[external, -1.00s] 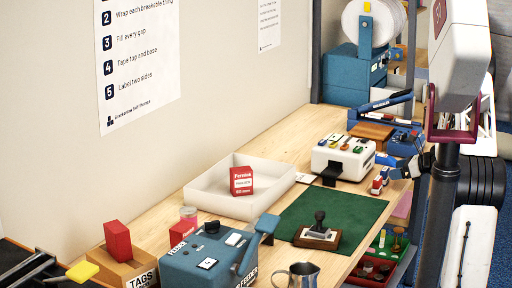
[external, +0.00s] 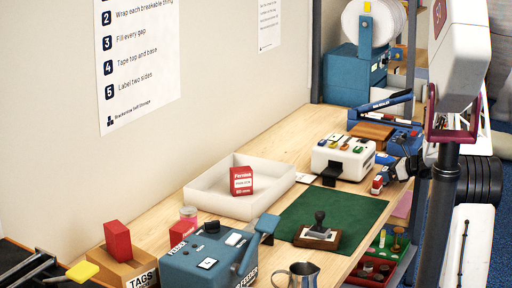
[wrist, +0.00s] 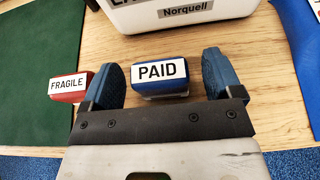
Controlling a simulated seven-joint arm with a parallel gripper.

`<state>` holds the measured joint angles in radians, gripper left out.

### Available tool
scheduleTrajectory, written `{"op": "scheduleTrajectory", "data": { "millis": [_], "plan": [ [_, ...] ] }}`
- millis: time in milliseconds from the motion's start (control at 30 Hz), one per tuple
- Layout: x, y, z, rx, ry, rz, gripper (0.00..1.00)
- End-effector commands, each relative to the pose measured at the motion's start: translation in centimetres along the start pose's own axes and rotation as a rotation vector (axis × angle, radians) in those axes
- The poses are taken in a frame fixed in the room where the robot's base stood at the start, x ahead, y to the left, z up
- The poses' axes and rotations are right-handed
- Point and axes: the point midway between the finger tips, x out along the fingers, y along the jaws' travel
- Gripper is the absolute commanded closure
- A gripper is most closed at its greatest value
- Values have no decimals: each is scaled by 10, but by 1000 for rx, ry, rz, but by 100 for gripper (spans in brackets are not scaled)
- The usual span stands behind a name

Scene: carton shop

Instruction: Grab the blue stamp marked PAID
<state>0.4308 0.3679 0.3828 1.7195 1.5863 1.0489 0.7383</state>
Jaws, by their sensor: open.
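The blue stamp marked PAID (wrist: 160,76) lies on the wooden table between my fingers in the wrist view, with a gap on each side. In the external view, a small blue shape that looks like this stamp (external: 384,158) is at the table's right side, partly hidden. My gripper (wrist: 165,78) is open, one blue fingertip on each side of the stamp, not gripping it. It also shows in the external view (external: 397,170), beside the stamps.
A red stamp marked FRAGILE (wrist: 68,87) sits just left of my left finger. A white case labelled Norquell (wrist: 185,14) stands beyond the blue stamp. A green mat (wrist: 35,75) is at left, and a blue object (wrist: 302,35) at right.

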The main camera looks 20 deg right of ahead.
Motion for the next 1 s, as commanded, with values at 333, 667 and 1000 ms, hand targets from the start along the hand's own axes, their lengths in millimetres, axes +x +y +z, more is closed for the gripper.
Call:
{"op": "scheduleTrajectory", "data": {
  "millis": [333, 667, 1000],
  "plan": [
    [23, 0, 0, 0, 1, 0, 15],
    [23, 0, 0, 0, 1, 0, 15],
    [23, 0, 0, 0, 1, 0, 42]
  ]
}}
